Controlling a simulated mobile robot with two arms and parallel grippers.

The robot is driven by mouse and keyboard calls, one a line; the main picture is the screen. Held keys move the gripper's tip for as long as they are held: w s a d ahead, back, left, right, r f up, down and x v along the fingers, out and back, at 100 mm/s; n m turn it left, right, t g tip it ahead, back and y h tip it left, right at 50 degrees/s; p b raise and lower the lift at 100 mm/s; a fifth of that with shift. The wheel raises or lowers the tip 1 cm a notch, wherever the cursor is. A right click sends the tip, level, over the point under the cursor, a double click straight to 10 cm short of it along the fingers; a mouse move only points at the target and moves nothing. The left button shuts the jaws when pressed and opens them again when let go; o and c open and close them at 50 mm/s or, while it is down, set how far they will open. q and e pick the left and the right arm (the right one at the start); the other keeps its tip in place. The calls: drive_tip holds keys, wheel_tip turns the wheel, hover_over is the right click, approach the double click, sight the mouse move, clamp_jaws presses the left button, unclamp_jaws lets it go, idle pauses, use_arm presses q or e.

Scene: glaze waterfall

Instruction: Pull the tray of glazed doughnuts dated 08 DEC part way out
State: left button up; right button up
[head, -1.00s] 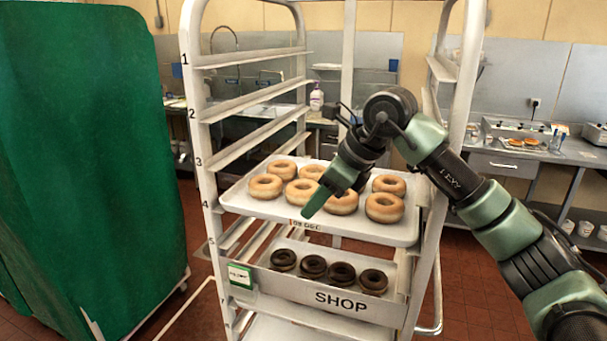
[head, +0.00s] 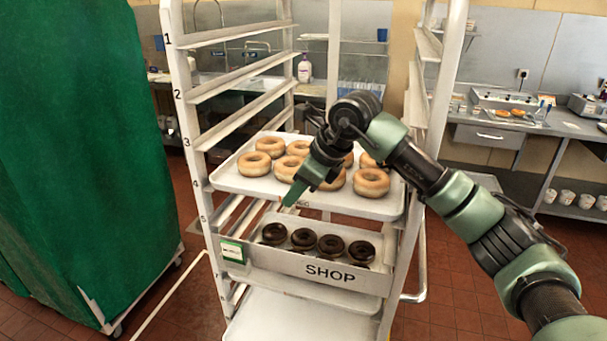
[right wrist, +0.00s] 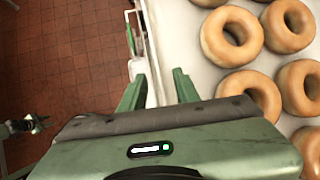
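The tray of glazed doughnuts (head: 232,181) sits on the rack at about level 4, with several pale ring doughnuts on it. Its front label, dated 08 DEC in the earlier head view, is now mostly hidden behind my right gripper (head: 290,199). That gripper points down at the middle of the tray's front rim. In the right wrist view its two green fingers (right wrist: 158,90) stand apart, with the tray's edge (right wrist: 146,40) between or just beyond them. I cannot tell whether they touch it.
The white rack (head: 180,100) has empty runners above. A tray of dark doughnuts with a SHOP front (head: 290,262) sits just below. A green covered rack (head: 80,150) stands at the left. Counters (head: 570,130) stand behind. The red floor is clear at right.

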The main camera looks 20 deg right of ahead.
drive_tip(key=shift+w+a+f, duration=0.2)
drive_tip(key=shift+w+f, duration=0.05)
drive_tip(key=shift+f, duration=0.3)
clamp_jaws()
idle(1.1)
